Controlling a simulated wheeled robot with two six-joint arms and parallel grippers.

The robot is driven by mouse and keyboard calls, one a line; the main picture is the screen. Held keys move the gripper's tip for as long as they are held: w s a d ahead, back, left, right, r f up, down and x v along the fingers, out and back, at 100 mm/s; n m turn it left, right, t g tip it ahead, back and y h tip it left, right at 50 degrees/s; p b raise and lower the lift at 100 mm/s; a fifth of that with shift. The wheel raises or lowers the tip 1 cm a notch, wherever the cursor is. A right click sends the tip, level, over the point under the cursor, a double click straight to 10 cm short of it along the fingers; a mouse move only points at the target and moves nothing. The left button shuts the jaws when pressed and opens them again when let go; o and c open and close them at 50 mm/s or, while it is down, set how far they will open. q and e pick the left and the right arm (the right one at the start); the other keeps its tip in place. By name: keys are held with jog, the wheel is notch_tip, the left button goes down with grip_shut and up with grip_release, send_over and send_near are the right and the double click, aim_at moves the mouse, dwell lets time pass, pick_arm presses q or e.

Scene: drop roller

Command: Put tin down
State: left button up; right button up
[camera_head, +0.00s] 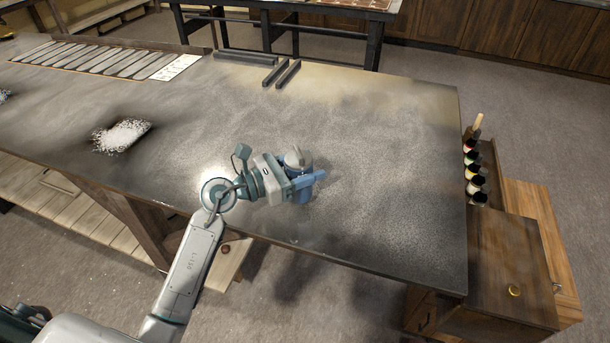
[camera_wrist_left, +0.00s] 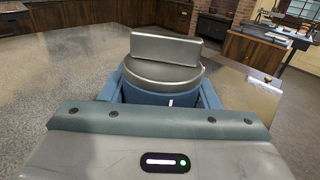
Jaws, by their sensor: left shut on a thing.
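A blue tin with a grey metal top shows in the left wrist view (camera_wrist_left: 165,72) between my gripper's blue fingers. In the head view the tin (camera_head: 296,158) is partly hidden by my left gripper (camera_head: 308,183). The gripper is shut on the tin, and the tin looks upright. It is over the dark grey worktable (camera_head: 390,160), near its front edge. I cannot tell whether the tin's base touches the tabletop. My right gripper is not in view.
A white powdery pile (camera_head: 121,135) lies on the table at left. Dark bars (camera_head: 282,74) lie at the back edge. A rack of bottles (camera_head: 474,170) stands beside the table's right end, above a wooden cabinet (camera_head: 500,265). The tabletop right of the gripper is clear.

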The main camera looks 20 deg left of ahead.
aim_at(302, 196)
pick_arm(q)
jog(key=shift+f+b, duration=1.25)
jog(key=shift+f, duration=0.45)
jog(key=shift+f, duration=0.15)
jog(key=o, duration=1.1)
